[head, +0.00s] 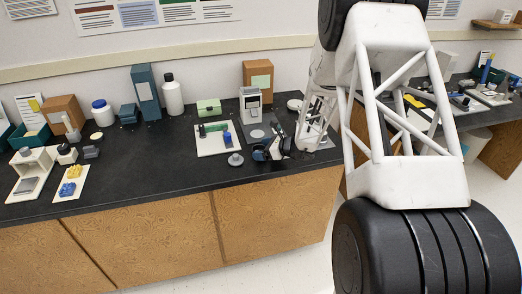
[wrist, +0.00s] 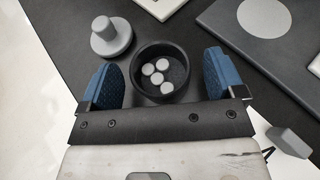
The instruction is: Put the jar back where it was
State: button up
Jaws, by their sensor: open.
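A small dark round open jar (wrist: 175,58) stands on the black counter in the wrist view, with several white round pieces inside it. My gripper (wrist: 162,78) is open, with one blue finger pad on each side of the jar and a gap to each. In the head view my gripper (head: 272,149) is low over the counter's front edge, and the jar is hard to make out there. A grey knobbed piece (wrist: 110,38), like a lid, stands left of the jar; it also shows in the head view (head: 236,159).
A grey plate with a light disc (wrist: 264,18) lies right of the jar. In the head view a white board (head: 207,145) with a green strip and blue cylinder is at the left, and a grey-white device (head: 251,103) stands behind. A blue-lidded white jar (head: 102,114) stands far left.

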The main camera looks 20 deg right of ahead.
jog(key=v, duration=1.1)
jog(key=shift+s+r, duration=0.1)
jog(key=shift+r, duration=0.05)
dwell(0.4)
jog(key=s+a+r+n+g+h, duration=0.1)
jog(key=s+a+r+n+g, duration=0.2)
jog(key=s+a+r+n, duration=0.45)
jog(key=s+a+r+n+g+h, duration=0.2)
jog(key=s+a+r+n+g, duration=0.3)
jog(key=s+r, duration=0.45)
jog(key=s+r+n+h, duration=0.2)
jog(key=s+n, duration=0.2)
jog(key=s, duration=0.4)
jog(key=s+r+n+t+h, duration=0.1)
jog(key=s+r+n+h, duration=0.2)
jog(key=s, duration=0.5)
jog(key=s+a+r+n+t+h, duration=0.1)
jog(key=s+r+n+h, duration=0.2)
jog(key=s+n, duration=0.3)
jog(key=s, duration=0.3)
